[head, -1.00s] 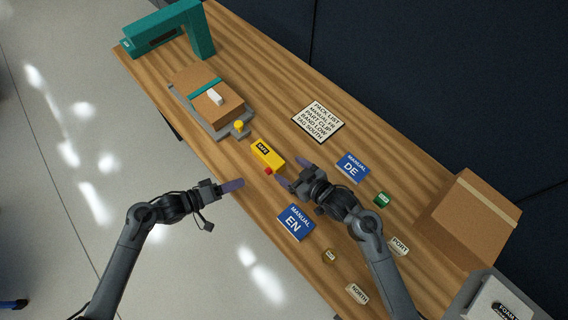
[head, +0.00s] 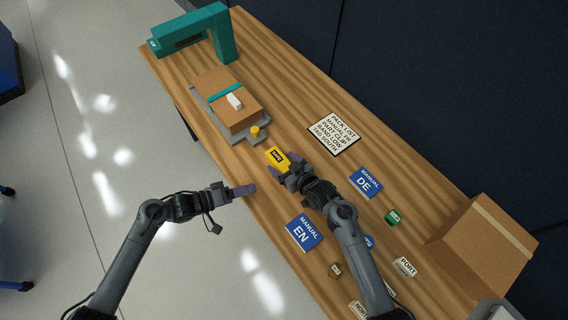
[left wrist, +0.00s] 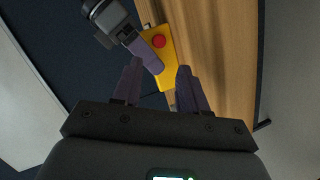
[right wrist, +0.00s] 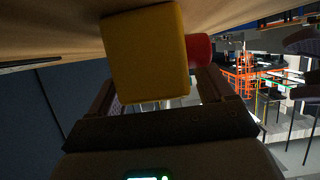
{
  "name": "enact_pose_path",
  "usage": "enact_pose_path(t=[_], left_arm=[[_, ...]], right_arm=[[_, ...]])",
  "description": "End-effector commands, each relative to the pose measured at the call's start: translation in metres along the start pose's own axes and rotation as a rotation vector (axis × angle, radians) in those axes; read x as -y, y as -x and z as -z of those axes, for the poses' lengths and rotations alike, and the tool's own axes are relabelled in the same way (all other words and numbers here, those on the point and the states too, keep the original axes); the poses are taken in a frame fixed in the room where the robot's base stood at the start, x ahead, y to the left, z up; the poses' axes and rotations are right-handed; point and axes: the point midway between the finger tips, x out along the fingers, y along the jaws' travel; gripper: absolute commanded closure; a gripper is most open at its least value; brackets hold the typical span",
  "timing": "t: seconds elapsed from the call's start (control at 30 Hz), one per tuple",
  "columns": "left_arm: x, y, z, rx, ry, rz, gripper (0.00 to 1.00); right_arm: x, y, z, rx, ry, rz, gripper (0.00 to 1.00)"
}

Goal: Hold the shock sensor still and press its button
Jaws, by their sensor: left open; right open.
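The shock sensor is a yellow box (head: 276,155) with a dark label, lying on the wooden table. Its red button (left wrist: 159,41) shows in the left wrist view and at the box's right side in the right wrist view (right wrist: 200,50); my right gripper hides it in the head view. My right gripper (head: 286,168) is open at the sensor, its fingers reaching along either side of the box (right wrist: 145,55); contact is not clear. My left gripper (head: 246,190) is open and empty off the table's near edge, pointing toward the sensor's button side.
The EN manual (head: 304,232), DE manual (head: 366,182) and pack list card (head: 334,133) lie nearby.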

Motion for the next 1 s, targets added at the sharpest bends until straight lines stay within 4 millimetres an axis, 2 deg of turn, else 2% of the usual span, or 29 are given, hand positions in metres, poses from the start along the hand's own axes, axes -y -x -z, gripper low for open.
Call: enact_pose_path(t=[0.27, 0.63, 0.67, 0.93, 1.0], left_arm=[[0.0000, 0.0000, 0.0000, 0.000, 0.000, 0.000, 0.57], [0.0000, 0.0000, 0.0000, 0.000, 0.000, 0.000, 0.57], [0.0000, 0.0000, 0.0000, 0.000, 0.000, 0.000, 0.59], [0.0000, 0.0000, 0.0000, 0.000, 0.000, 0.000, 1.00], [0.0000, 0.0000, 0.0000, 0.000, 0.000, 0.000, 1.00]], right_arm=[[0.0000, -0.0005, 0.0001, 0.000, 0.001, 0.000, 0.21], [-0.0001, -0.0003, -0.0002, 0.000, 0.000, 0.000, 0.77], [-0.0001, -0.0003, -0.0002, 0.000, 0.001, 0.000, 0.79], [-0.0002, -0.0003, -0.0003, 0.001, 0.001, 0.000, 0.79], [-0.0002, -0.0003, -0.0003, 0.001, 0.001, 0.000, 0.79]])
